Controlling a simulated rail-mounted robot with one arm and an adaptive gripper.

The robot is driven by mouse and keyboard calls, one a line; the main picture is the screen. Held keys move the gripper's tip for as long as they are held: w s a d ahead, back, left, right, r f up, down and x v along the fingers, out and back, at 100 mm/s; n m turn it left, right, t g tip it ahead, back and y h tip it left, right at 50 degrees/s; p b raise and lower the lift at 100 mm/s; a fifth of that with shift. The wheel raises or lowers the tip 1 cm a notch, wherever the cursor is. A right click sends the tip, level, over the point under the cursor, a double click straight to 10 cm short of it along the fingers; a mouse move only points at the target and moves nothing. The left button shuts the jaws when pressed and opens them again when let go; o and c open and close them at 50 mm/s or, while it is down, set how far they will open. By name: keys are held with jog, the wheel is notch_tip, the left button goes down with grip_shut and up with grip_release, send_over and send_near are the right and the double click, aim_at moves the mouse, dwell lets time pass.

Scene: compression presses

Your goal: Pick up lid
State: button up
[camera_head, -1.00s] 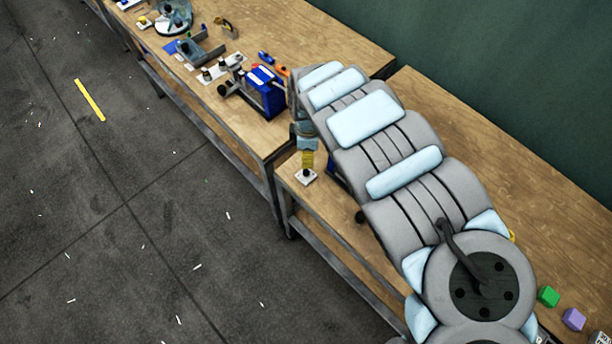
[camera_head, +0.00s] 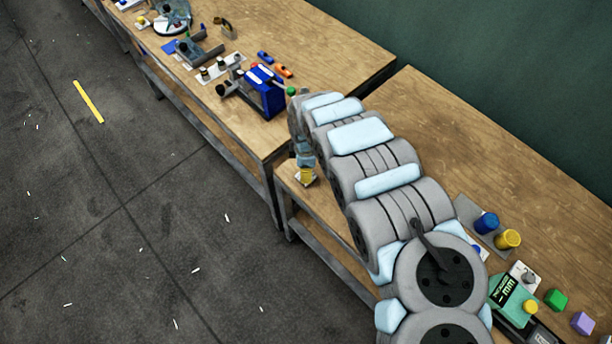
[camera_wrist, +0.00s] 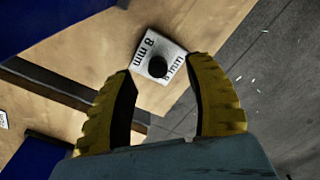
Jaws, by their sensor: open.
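A white square piece marked "8 mm" with a dark round knob on top (camera_wrist: 146,46), which looks like the lid, sits near the corner of the wooden bench in the wrist view. It shows in the head view as a small white patch (camera_head: 313,183) under the gripper, partly hidden. My gripper (camera_wrist: 163,70) is open, with its two yellow fingers spread. The knob lies between the fingertips in the picture; I cannot tell whether anything touches. In the head view the gripper (camera_head: 306,175) is just above the white piece.
Blue parts (camera_wrist: 35,155) lie left in the wrist view, close to the fingers. A blue machine (camera_head: 264,92) stands on the neighbouring bench (camera_head: 300,45) across a gap. A blue cylinder (camera_head: 487,223), yellow cylinder (camera_head: 508,239) and green cube (camera_head: 556,300) stand at right. The floor is open.

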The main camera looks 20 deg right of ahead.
jog(key=shift+w+f, duration=0.2)
jog(key=shift+f, duration=0.7)
jog(key=shift+s+f, duration=0.1)
jog(key=shift+f, duration=0.5)
grip_shut()
